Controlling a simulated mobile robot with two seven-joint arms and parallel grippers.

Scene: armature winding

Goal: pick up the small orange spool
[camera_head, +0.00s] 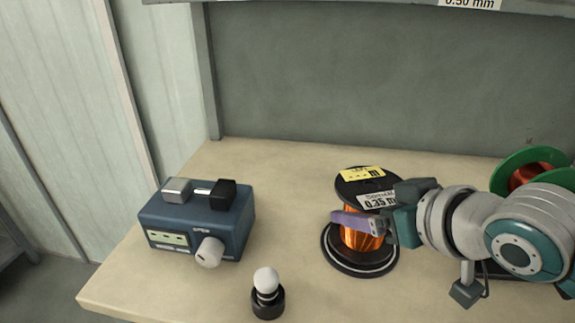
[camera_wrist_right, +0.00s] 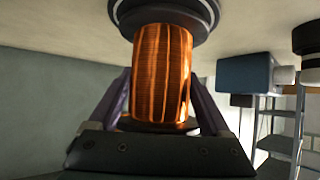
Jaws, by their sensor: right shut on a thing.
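The small orange spool (camera_head: 360,240) has copper-orange wire between black flanges, with a yellow tag and a white "0.35 m…" label on top. It stands upright at a round black base with a pale ring (camera_head: 362,268) on the bench; I cannot tell whether any gap lies under it. My right gripper (camera_head: 362,222) reaches in from the right and is shut on the spool. In the right wrist view the purple fingers (camera_wrist_right: 162,90) lie on either side of the orange winding (camera_wrist_right: 160,65). My left gripper is not in view.
A blue box device (camera_head: 200,225) with a white knob stands on the bench's left. A small black holder with a white ball (camera_head: 267,285) stands near the front. A green-flanged spool (camera_head: 520,168) is at the right, partly behind my arm. Bench between box and spool is clear.

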